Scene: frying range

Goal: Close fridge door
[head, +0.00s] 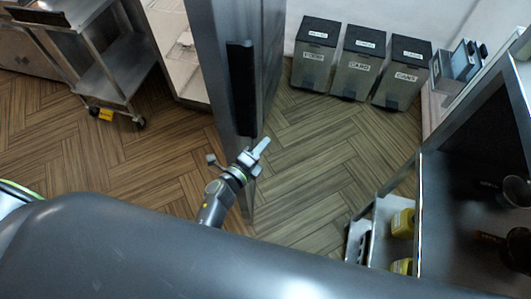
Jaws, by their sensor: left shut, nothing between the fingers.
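The fridge door (217,50) stands open at the top middle of the head view, seen nearly edge-on, with a long black handle (241,88) on its face. Fridge shelves (180,45) show to the left of the door, so the inside is exposed. My left gripper (262,147) is just below the lower end of the handle, close to the door's bottom part. Its fingers are together and hold nothing. I cannot tell whether it touches the door. My right gripper is not in view.
Several bins (358,62) stand along the back wall. A metal cart (110,75) on wheels is at the upper left. A steel counter with shelves (470,150) holding yellow containers (402,223) is on the right. The wooden floor (330,150) between door and counter is clear.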

